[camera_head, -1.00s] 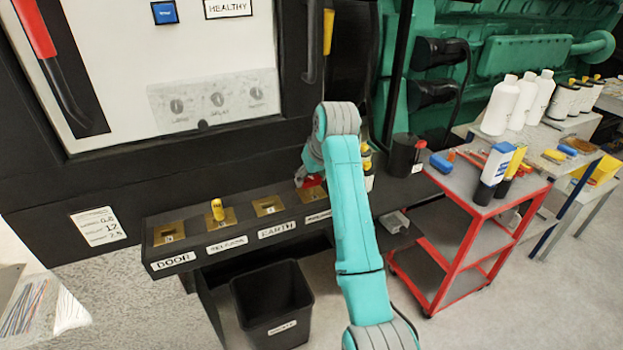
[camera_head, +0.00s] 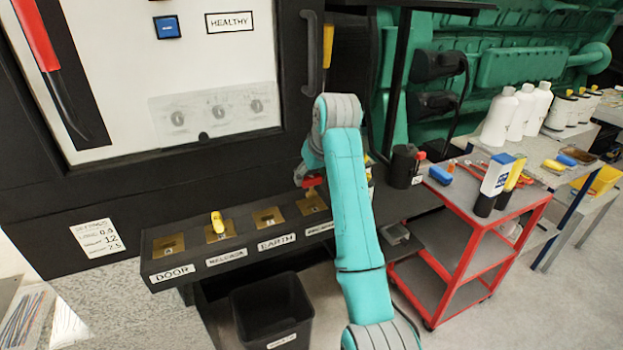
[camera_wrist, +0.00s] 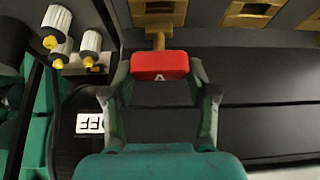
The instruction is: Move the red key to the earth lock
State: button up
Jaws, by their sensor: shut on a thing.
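In the head view the red key (camera_head: 312,181) shows beside my arm, just above the fourth brass plate from the left (camera_head: 313,205). My gripper is mostly hidden behind my arm there. The earth lock (camera_head: 268,217) is the brass plate above the "EARTH" label, left of the key, with nothing in it.
A yellow key (camera_head: 217,222) stands in the lock left of earth. A black bin (camera_head: 272,308) stands below the shelf. A red trolley (camera_head: 470,235) with bottles and tools is at right. The white panel (camera_head: 170,60) rises behind the locks.

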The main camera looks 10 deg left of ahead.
jog(key=s+a, duration=0.6)
jog(key=a, duration=0.4)
jog(key=shift+s, duration=0.35)
dwell(0.6)
jog(key=shift+f, duration=0.1)
jog(key=shift+f, duration=0.9)
jog(key=shift+f, duration=1.55)
dwell(0.4)
jog(key=o, duration=1.4)
jog(key=shift+c, duration=0.2)
